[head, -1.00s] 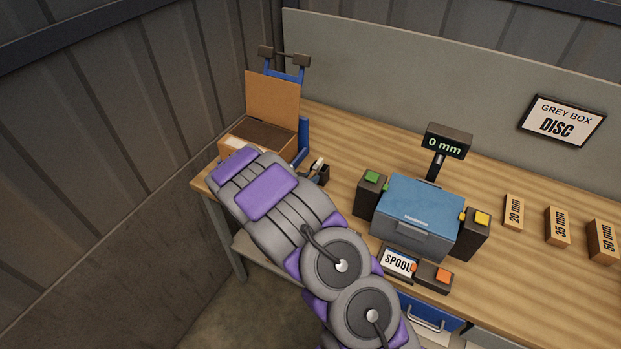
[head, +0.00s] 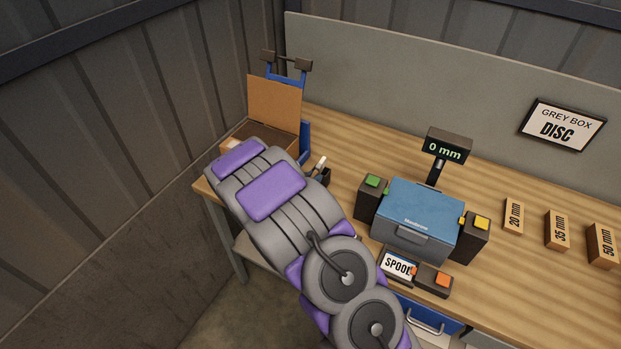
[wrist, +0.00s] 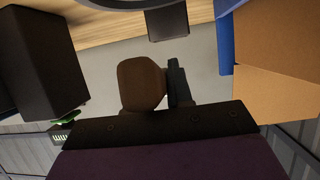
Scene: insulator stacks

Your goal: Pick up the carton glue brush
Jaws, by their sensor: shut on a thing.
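In the head view a pale slim tip, likely the brush (head: 321,162), stands up just beyond my arm, above a small dark object (head: 322,177). Its lower part is hidden.
An open cardboard carton (head: 273,100) stands at the table's left end by a blue-framed stand (head: 285,73). A blue machine (head: 418,215) with dark button boxes and a 0 mm display (head: 447,146) stands to the right.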

